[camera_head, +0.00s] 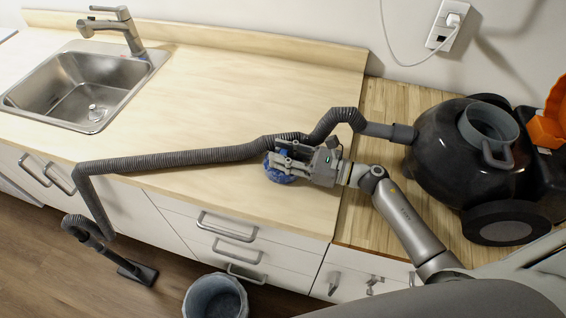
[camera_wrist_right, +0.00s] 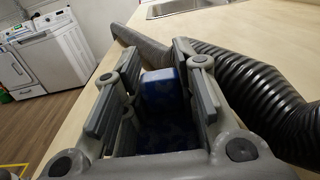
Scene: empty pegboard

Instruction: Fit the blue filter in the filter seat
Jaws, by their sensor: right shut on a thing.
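My right gripper (camera_head: 287,163) is shut on the blue filter (camera_head: 279,176) above the light wood counter, beside the vacuum hose. In the right wrist view the filter (camera_wrist_right: 161,92) sits between the two fingers (camera_wrist_right: 158,75); its lower part is in shade. The black vacuum cleaner (camera_head: 440,150) stands at the right on a wooden surface. A grey round opening (camera_head: 490,125) shows on top of it, with an orange lid (camera_head: 550,118) raised behind. I cannot see deep inside the opening. My left gripper is not in view.
The dark ribbed hose (camera_head: 190,158) runs across the counter (camera_head: 230,90) from the vacuum and hangs over the front edge; it also passes close to my fingers in the wrist view (camera_wrist_right: 250,95). A sink (camera_head: 82,88) is at the left. A bin (camera_head: 215,297) stands on the floor.

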